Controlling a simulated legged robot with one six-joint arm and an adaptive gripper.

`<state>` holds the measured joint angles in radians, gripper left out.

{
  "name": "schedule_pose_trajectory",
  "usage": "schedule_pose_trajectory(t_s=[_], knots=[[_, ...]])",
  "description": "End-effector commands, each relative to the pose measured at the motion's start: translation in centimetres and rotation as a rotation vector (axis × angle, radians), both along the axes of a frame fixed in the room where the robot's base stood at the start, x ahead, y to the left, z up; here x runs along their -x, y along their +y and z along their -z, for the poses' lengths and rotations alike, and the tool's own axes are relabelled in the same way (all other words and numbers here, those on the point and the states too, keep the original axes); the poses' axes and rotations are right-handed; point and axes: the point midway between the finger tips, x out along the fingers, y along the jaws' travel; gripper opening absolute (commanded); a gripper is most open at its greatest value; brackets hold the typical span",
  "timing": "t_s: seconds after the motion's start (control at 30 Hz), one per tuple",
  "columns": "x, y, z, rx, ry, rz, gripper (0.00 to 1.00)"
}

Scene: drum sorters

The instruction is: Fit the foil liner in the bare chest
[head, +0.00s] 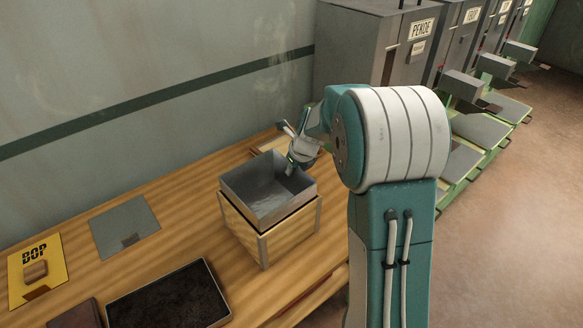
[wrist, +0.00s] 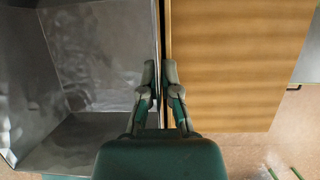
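The foil liner (head: 262,207), an open grey metal box, sits at the mouth of the pale wooden chest (head: 284,238). Its upper walls stand above the chest's rim, with a dark gap under them on the near sides. How deep it sits inside is hidden. My gripper (head: 291,166) is at the liner's back right wall. In the wrist view, the fingers of my gripper (wrist: 159,75) lie close on both sides of the thin wall of the liner (wrist: 95,70), seemingly shut on it. The liner's inside looks empty.
A grey plate (head: 124,226), a yellow BOP card (head: 36,272) and a black tray (head: 168,298) lie on the wooden table (head: 80,265) to the left. Grey machines (head: 408,40), one labelled PEKOE, stand at the back right. The wall is behind the table.

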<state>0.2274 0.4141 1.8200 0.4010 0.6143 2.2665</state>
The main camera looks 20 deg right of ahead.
Motion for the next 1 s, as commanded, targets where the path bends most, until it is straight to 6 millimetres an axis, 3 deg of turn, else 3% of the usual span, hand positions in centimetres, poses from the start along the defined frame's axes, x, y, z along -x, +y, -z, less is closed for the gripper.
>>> schedule_pose_trajectory(t_s=[0.37,0.47,0.5,0.87,1.0], knots=[[0.0,0.0,0.8,0.001,0.0,0.0,0.0],[0.0,0.0,0.9,0.0,0.0,0.0,0.43],[0.0,0.0,0.9,0.0,0.001,0.0,0.49],[0.0,0.0,0.8,0.0,0.001,0.0,0.49],[0.4,-0.2,-0.3,0.001,-0.001,0.0,0.49]])
